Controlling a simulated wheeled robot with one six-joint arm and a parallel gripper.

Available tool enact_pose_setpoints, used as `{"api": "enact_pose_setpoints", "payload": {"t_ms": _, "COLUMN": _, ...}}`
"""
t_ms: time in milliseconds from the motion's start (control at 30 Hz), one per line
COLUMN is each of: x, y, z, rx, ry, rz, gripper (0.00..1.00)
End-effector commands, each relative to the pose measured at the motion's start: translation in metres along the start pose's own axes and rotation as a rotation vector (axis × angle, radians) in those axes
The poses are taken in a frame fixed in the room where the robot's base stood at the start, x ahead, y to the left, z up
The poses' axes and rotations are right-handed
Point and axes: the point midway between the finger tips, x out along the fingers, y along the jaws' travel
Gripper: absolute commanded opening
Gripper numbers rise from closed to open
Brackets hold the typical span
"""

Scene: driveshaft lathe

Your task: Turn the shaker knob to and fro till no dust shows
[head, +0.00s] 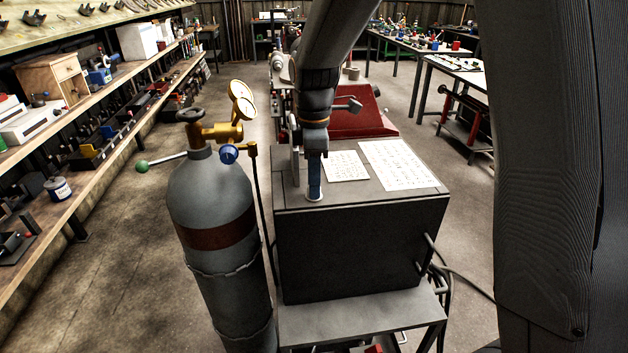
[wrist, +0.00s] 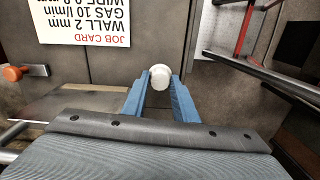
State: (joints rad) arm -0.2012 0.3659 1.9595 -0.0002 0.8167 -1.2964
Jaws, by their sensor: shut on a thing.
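My gripper (head: 315,193) points down at the front left of the dark grey cabinet's top (head: 345,195). In the wrist view its two blue fingers (wrist: 160,84) are shut on a small white round knob (wrist: 160,76), one finger on each side. In the head view the fingers hide nearly all of the knob. I cannot make out any dust or a dust window in either view.
Paper sheets lie on the cabinet top, among them a job card (wrist: 95,20). A grey gas cylinder (head: 212,210) with brass gauges stands close left of the cabinet. An orange-ended lever (wrist: 18,73) shows at the left of the wrist view. Shelves (head: 90,110) line the left wall.

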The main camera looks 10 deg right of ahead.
Motion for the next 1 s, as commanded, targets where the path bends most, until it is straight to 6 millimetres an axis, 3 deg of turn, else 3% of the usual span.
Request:
{"api": "enact_pose_setpoints", "payload": {"t_ms": 733, "x": -0.0015, "y": 0.0012, "z": -0.0008, "rx": -0.083, "ry": 0.002, "rz": 0.004, "gripper": 0.04}}
{"api": "enact_pose_setpoints", "payload": {"t_ms": 767, "x": -0.0015, "y": 0.0012, "z": -0.0008, "rx": -0.083, "ry": 0.002, "rz": 0.004, "gripper": 0.31}}
{"api": "enact_pose_setpoints", "payload": {"t_ms": 800, "x": -0.0015, "y": 0.0012, "z": -0.0007, "rx": -0.083, "ry": 0.002, "rz": 0.004, "gripper": 0.38}}
{"api": "enact_pose_setpoints", "payload": {"t_ms": 867, "x": -0.0013, "y": 0.0010, "z": -0.0006, "rx": -0.083, "ry": 0.001, "rz": 0.003, "gripper": 0.45}}
{"api": "enact_pose_setpoints", "payload": {"t_ms": 1000, "x": -0.0007, "y": 0.0006, "z": -0.0004, "rx": -0.083, "ry": 0.001, "rz": 0.002, "gripper": 0.45}}
